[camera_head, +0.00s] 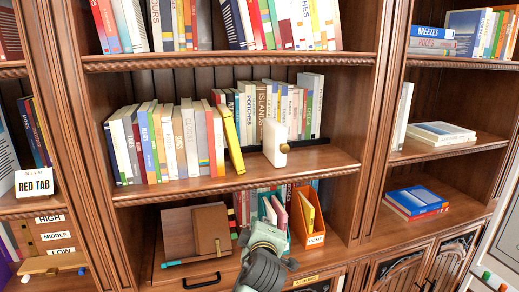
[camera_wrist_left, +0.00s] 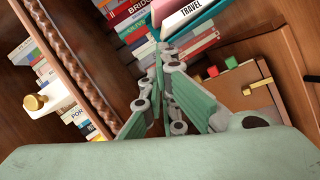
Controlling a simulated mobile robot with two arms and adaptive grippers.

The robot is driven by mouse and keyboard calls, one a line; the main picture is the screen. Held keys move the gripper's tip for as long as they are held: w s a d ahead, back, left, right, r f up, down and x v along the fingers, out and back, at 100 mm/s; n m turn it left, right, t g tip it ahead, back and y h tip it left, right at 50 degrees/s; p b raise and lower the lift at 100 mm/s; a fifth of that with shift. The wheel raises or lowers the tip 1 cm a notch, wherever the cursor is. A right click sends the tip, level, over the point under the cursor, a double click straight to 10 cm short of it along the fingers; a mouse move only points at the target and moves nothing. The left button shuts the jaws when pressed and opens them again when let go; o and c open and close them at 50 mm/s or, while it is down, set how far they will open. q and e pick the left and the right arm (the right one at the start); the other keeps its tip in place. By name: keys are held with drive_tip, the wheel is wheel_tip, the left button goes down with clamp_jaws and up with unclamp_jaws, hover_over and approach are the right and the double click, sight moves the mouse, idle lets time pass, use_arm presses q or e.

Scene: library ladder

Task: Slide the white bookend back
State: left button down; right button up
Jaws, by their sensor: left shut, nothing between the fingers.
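The white bookend (camera_head: 273,140) stands upright on the middle shelf, near the right end of a row of books, with a round brass knob (camera_head: 284,148) on its front edge. In the left wrist view the white bookend (camera_wrist_left: 57,97) shows at the left, its knob pointing left. My left gripper (camera_head: 267,213) is in front of the lower shelf, below the bookend and apart from it. In the left wrist view the gripper (camera_wrist_left: 163,52) is shut and empty, its fingertips in front of teal and pink books. My right gripper is not in view.
A yellow book (camera_head: 231,138) leans left of the bookend. The middle shelf board (camera_head: 325,159) is bare to the bookend's right. Below stand an orange file box (camera_head: 312,240) and brown boards (camera_head: 195,230). The shelf's carved front edge (camera_wrist_left: 65,60) lies between gripper and bookend in the wrist view.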

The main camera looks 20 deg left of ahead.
sight(276, 143)
use_arm(q)
wheel_tip(276, 143, up, 16)
drive_tip(key=a+n+t+y+p, duration=0.1)
drive_tip(key=n+t+y, duration=0.1)
drive_tip(key=n, duration=0.3)
drive_tip(key=p+x, duration=0.1)
drive_tip(key=x, duration=0.1)
drive_tip(key=p+x, duration=0.1)
drive_tip(key=x, duration=0.2)
drive_tip(key=p+x, duration=0.2)
drive_tip(key=x, duration=0.1)
drive_tip(key=shift+w+r, duration=0.15)
drive_tip(key=shift+r, duration=0.2)
drive_tip(key=shift+w+a+f, duration=0.15)
drive_tip(key=shift+w+a, duration=0.15)
drive_tip(key=shift+w, duration=0.35)
